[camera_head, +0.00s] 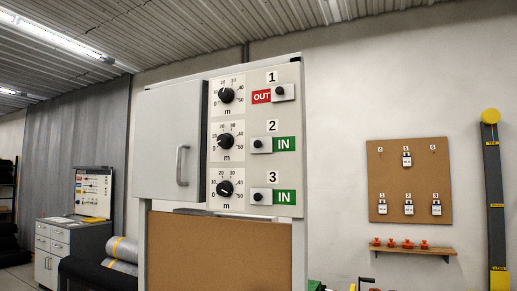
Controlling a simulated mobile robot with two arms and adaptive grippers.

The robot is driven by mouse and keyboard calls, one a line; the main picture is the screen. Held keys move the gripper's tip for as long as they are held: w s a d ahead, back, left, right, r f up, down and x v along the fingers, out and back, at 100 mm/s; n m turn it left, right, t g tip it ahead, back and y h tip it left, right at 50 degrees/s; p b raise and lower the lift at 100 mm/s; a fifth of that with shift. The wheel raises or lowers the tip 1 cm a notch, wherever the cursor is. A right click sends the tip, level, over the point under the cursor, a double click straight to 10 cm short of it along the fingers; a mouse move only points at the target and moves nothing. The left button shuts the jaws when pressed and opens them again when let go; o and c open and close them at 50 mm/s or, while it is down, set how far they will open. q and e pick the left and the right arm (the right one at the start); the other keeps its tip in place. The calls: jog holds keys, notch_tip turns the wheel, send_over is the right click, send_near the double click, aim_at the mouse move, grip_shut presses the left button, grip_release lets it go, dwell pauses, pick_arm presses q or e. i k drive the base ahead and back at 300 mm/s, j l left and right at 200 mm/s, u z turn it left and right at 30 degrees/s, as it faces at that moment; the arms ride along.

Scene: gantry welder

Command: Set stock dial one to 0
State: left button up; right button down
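Stock dial one (226,95) is the top black knob on a white panel (245,205), in the row marked 1. Its scale runs from 0 at lower left to 50 at right, in m. Its small white pointer mark seems to lie toward the upper left, but the exact reading is too small to tell. Dial two (225,141) and dial three (224,188) sit below it in the same column. Neither of my grippers shows in the head view.
Beside dial one is a slider with a red OUT label (261,97); rows 2 and 3 show green IN labels (284,144). A grey cabinet door with a handle (182,166) adjoins the panel's left. A corkboard (409,180) and shelf (412,250) are on the right wall.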

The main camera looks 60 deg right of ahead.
aim_at(226, 95)
jog(key=z, duration=1.7)
